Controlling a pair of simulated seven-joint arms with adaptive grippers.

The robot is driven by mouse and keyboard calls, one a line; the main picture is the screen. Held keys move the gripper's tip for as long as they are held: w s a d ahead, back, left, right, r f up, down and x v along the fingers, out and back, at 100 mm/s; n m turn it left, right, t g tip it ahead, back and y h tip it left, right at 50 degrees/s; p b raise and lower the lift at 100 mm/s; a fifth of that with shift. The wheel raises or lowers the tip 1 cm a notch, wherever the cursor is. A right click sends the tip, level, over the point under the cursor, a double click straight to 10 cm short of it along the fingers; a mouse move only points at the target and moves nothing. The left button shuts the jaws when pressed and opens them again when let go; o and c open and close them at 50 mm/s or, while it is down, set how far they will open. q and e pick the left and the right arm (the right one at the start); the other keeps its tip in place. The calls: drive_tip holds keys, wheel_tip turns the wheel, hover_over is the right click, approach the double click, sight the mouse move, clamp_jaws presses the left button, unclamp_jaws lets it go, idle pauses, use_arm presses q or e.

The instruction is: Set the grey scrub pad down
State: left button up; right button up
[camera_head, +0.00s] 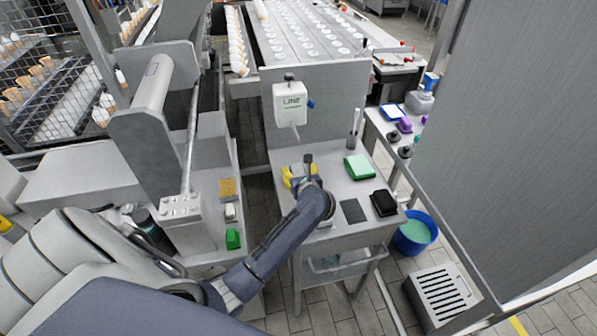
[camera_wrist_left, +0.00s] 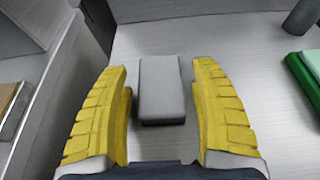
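The grey scrub pad (camera_wrist_left: 160,88) is a small grey block. In the left wrist view it lies flat on the metal table top (camera_wrist_left: 245,75), between the two yellow fingers of my left gripper (camera_wrist_left: 161,66). A narrow gap shows on each side of the pad, so the fingers are open and apart from it. In the head view my left gripper (camera_head: 298,176) is low over the left part of the table, and the pad is hidden there by the gripper and arm. My right gripper is not in view.
On the table are a green pad (camera_head: 359,167), a dark flat square (camera_head: 353,211) and a black block (camera_head: 384,203). A white dispenser (camera_head: 290,104) is on the panel behind. A blue bucket (camera_head: 415,234) stands at the right. The table's middle is mostly clear.

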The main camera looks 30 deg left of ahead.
use_arm(q)
drive_tip(key=shift+r, duration=0.2)
drive_tip(key=v, duration=1.2)
drive_tip(key=shift+f, duration=0.15)
